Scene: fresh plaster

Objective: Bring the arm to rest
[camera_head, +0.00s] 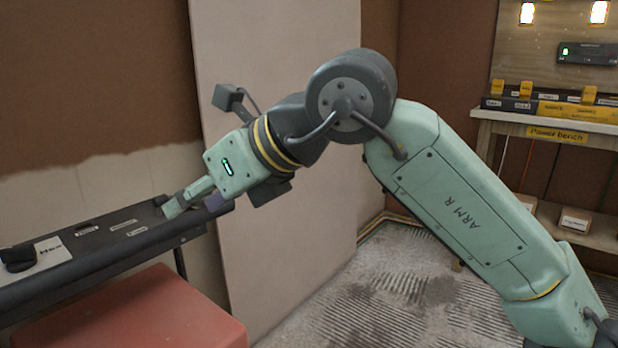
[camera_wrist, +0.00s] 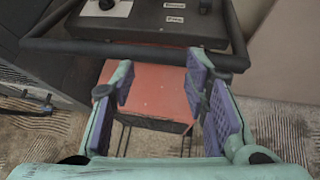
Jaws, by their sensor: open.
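My gripper (camera_head: 192,200) is at the end of my bent green arm, beside the right end of a dark labelled panel (camera_head: 95,262) in the head view. In the wrist view my gripper (camera_wrist: 160,85) is open, with purple pads apart and nothing between them. A dark bar (camera_wrist: 135,50) along the panel's edge crosses the view just beyond the fingertips. I cannot tell whether the fingers touch it. The head view shows only part of the fingers.
A red box-like surface (camera_head: 140,315) lies below the panel. A pale board (camera_head: 285,130) leans on the wall behind my arm. A workbench (camera_head: 560,125) marked "Power Bench" stands at the right, with yellow and dark items on it. Ridged floor (camera_head: 390,280) shows between.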

